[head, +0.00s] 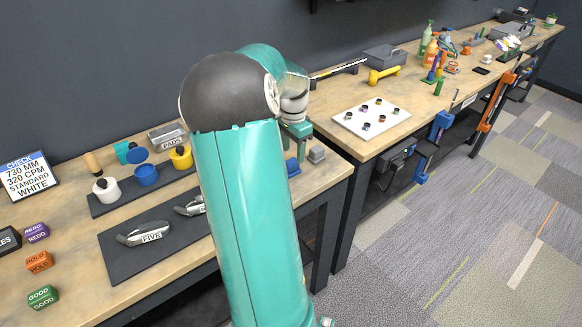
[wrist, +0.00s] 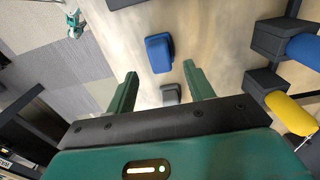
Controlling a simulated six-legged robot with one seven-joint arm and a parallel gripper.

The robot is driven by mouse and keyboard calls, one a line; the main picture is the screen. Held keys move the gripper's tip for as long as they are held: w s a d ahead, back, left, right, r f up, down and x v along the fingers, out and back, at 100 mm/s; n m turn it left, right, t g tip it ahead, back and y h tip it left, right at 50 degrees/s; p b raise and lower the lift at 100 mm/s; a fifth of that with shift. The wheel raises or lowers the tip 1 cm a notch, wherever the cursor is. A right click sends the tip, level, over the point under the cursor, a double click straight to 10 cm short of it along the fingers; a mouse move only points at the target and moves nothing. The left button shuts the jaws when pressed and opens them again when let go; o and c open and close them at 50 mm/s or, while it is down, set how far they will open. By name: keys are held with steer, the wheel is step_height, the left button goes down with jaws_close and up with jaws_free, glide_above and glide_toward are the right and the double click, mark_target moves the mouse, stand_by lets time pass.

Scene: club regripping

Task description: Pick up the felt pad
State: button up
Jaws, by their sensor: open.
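A small blue block with a dark layer along one side (wrist: 159,52), which looks like the felt pad, lies on the wooden bench. It also shows in the head view (head: 292,168), partly behind my arm. A small grey block (wrist: 171,94) lies near it and also shows in the head view (head: 317,154). My gripper (wrist: 160,74) is open and empty above the bench, its green fingers apart. In the wrist view the blue block appears just beyond the fingertips, between their lines. In the head view my gripper (head: 299,146) is largely hidden by my arm.
A grey bin labelled PADS (head: 168,137) stands at the back of the bench. A white board with small rings (head: 371,117) lies on the bench to the right.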

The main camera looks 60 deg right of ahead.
mark_target(291, 161)
steer(key=f, duration=0.5)
steer(key=shift+w+a, duration=0.1)
steer(key=shift+a, duration=0.1)
steer(key=c, duration=1)
steer(key=shift+c, duration=0.2)
steer(key=shift+r, duration=0.1)
steer(key=shift+r, duration=0.5)
step_height(291, 161, up, 2)
steer(key=shift+r, duration=0.2)
steer(key=s+a+r, duration=0.7)
steer(key=a+r, duration=0.2)
steer(key=a, duration=0.3)
steer(key=shift+r, duration=0.2)
